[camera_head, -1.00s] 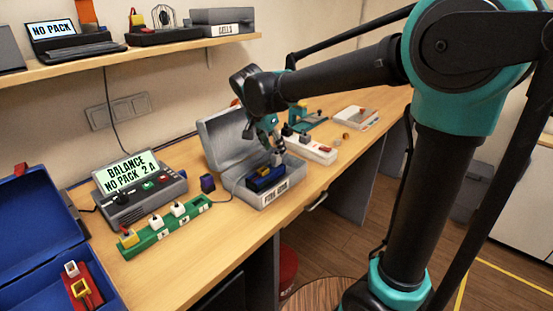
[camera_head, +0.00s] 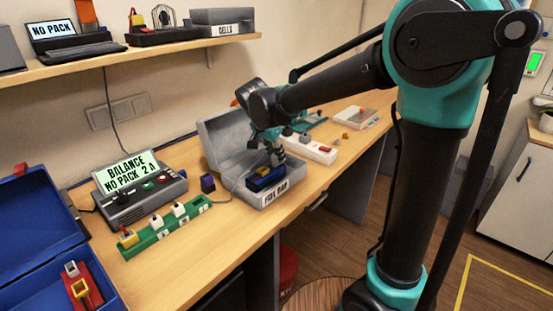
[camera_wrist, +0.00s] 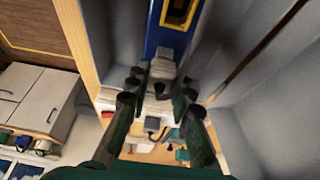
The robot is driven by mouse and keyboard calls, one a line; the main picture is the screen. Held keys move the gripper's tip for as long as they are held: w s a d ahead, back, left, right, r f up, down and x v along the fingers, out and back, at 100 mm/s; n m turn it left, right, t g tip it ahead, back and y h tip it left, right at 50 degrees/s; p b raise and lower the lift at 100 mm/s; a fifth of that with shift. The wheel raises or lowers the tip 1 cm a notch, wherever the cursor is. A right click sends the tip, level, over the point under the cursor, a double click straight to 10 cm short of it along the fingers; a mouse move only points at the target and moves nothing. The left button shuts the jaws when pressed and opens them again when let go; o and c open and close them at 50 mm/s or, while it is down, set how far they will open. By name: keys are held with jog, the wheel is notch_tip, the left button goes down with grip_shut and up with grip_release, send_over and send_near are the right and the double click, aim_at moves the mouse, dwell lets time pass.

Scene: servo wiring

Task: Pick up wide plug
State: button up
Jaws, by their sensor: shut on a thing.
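The wide plug, a pale grey-white block, sits between my fingertips in the wrist view (camera_wrist: 163,65). My gripper (camera_head: 277,156) reaches down into the open grey metal box (camera_head: 277,198) labelled as a fire box. In the wrist view my gripper (camera_wrist: 160,88) is shut on the pale plug. The plug is at the end of a blue battery pack (camera_head: 262,181) with a yellow-rimmed part, which lies in the box. In the head view my fingers mostly hide the plug.
The box's raised lid (camera_head: 222,140) stands close behind my gripper. A white strip (camera_head: 312,150) lies to the right. A green strip with plugs (camera_head: 165,229) and a balance charger (camera_head: 138,190) stand to the left. A small dark purple block (camera_head: 208,184) is beside the box.

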jog(key=shift+r, duration=0.1)
notch_tip(320, 180, up, 20)
dwell(0.6)
